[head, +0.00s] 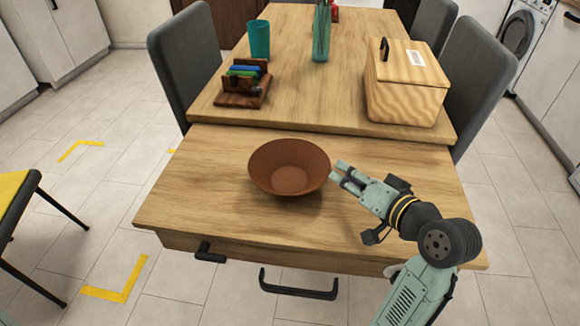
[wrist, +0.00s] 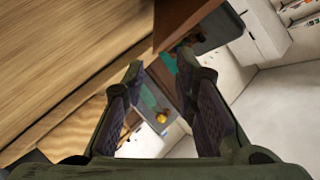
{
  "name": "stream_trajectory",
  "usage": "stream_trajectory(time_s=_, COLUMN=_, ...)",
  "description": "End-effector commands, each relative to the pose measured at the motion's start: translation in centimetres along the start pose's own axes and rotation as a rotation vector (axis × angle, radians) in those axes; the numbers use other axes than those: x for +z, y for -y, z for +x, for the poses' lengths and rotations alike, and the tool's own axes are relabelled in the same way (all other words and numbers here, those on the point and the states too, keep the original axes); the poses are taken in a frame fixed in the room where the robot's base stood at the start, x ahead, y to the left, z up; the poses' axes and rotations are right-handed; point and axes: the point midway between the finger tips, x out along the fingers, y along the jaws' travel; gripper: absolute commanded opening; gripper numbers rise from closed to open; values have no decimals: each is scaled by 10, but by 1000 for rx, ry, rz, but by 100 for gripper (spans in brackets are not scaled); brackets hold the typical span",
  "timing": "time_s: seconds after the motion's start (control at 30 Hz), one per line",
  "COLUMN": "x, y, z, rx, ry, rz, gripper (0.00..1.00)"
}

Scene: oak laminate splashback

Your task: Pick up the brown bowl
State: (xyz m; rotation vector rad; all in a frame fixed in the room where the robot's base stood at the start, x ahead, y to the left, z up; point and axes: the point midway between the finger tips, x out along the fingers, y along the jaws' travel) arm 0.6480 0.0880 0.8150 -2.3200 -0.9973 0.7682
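The table (head: 210,195) is clear around the bowl. Farther back stand a wooden box (head: 405,95) with a lid, a teal cup (head: 259,39), a green glass vase (head: 321,35) and a dark wooden holder (head: 243,88). Grey chairs (head: 186,55) flank the table. Black handles (head: 298,291) stick out in front.

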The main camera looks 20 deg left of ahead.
Motion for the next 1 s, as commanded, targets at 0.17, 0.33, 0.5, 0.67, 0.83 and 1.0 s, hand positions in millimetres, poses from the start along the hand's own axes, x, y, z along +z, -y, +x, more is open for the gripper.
stream_trajectory(time_s=0.17, x=1, y=1, z=29, rx=-3, ry=6, rz=1, gripper=26)
stream_trajectory(time_s=0.33, x=0, y=0, z=48, rx=-2, ry=2, rz=0, gripper=26)
stream_trajectory(time_s=0.5, x=-2, y=0, z=62, rx=-2, ry=3, rz=0, gripper=26)
stream_trajectory(time_s=0.67, x=-3, y=-2, z=87, rx=-1, ry=4, rz=0, gripper=26)
stream_trajectory(time_s=0.83, x=-2, y=-3, z=102, rx=0, ry=2, rz=-2, gripper=26)
stream_trajectory(time_s=1.0, x=-2, y=-3, z=103, rx=0, ry=1, rz=-2, gripper=26)
